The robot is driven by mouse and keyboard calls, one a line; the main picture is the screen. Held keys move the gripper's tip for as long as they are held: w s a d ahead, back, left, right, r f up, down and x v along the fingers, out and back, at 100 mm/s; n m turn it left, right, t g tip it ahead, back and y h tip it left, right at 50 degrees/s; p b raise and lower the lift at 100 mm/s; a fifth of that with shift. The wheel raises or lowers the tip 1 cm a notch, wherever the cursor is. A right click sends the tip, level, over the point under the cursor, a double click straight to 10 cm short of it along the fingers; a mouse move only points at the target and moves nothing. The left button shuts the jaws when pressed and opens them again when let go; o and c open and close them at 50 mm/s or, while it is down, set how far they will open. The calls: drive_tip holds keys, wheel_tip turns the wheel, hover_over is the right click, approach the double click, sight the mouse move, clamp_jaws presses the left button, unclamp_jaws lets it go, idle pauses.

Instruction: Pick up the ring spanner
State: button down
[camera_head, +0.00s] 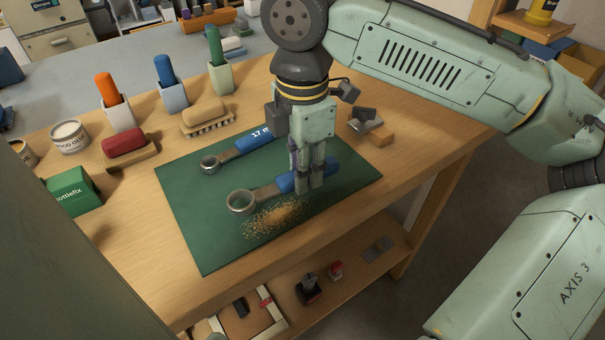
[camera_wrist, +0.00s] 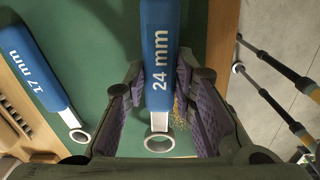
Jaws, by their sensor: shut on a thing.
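Two ring spanners with blue handles are on the green mat (camera_head: 196,238) area. The one marked 24 mm has its ring (camera_head: 240,202) toward the left, and its blue handle (camera_wrist: 161,62) runs between my fingers in the wrist view. My gripper (camera_head: 309,184) points straight down and is shut on this handle, hiding part of it in the head view. I cannot tell whether the spanner is clear of the mat. The other spanner, marked 17 mm (camera_head: 257,140), lies apart behind it; it also shows at the left of the wrist view (camera_wrist: 36,68).
Sawdust (camera_head: 275,216) lies beside the 24 mm spanner. Brushes (camera_head: 197,112) and holders with orange, blue and green handles line the back left. A green box (camera_head: 74,192) stands at the left. A lower shelf (camera_head: 345,262) holds small items.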

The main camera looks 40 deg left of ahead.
drive_tip(key=shift+r, duration=0.8)
drive_tip(key=s+d+r+b, duration=0.1)
drive_tip(key=s+d+b, duration=0.1)
drive_tip(key=s+d, duration=0.8)
drive_tip(key=shift+s+r, duration=0.15)
drive_tip(key=shift+s, duration=1.1)
drive_tip(key=shift+r, duration=0.1)
wheel_tip(320, 180, up, 4)
drive_tip(key=p, duration=0.4)
